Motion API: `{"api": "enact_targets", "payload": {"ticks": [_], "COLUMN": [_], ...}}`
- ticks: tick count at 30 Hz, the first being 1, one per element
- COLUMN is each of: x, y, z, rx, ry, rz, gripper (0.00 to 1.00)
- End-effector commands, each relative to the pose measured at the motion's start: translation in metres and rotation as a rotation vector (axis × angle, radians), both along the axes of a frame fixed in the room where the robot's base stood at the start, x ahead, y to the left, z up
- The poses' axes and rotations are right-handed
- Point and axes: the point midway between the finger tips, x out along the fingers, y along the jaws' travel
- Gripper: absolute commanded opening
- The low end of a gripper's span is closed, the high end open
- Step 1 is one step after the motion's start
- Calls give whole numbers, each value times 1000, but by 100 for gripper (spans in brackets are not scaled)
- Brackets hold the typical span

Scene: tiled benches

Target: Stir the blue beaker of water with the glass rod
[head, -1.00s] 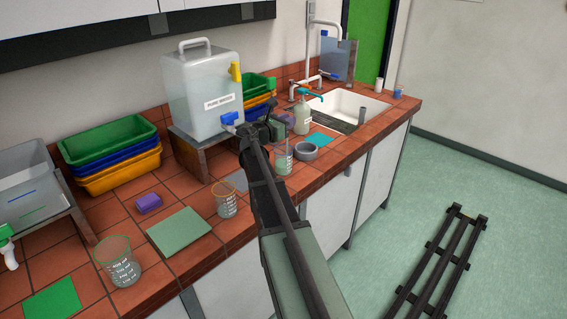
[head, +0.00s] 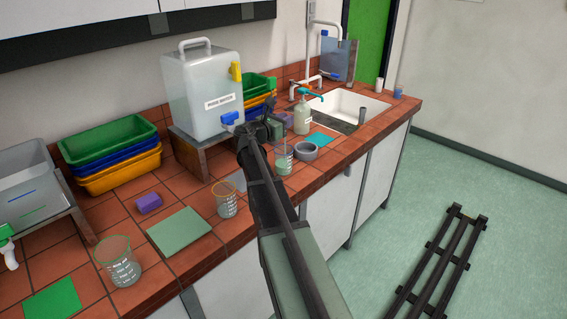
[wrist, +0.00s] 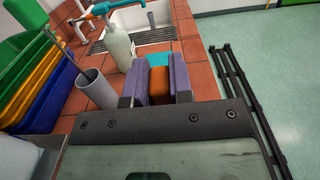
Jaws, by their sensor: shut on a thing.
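My gripper (head: 272,112) is over the back of the bench, between the water container and the soap bottle. A clear beaker (head: 284,160) with pale green contents stands below and right of my gripper. An orange-rimmed beaker (head: 226,201) and a green-rimmed beaker (head: 117,262) stand further left. A small bluish cup (head: 399,91) is beyond the sink. I cannot tell which is the blue beaker.
A soap bottle (head: 302,117) and a grey ring-shaped pot (head: 305,151) stand close to my gripper. A grey cylinder (wrist: 97,90) shows left of my fingers. The water container (head: 200,92) and stacked trays (head: 112,153) line the back. A green pad (head: 179,231) lies in front.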

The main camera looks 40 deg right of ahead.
Motion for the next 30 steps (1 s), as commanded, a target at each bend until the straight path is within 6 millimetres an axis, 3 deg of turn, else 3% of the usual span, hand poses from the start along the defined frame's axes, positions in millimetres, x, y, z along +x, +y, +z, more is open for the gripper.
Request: {"api": "enact_targets", "payload": {"ticks": [8,30], "x": [-1,-1], "y": [8,8], "z": [4,101], "rx": [0,0], "ry": [0,0], "rz": [-1,0], "gripper": [0,0]}}
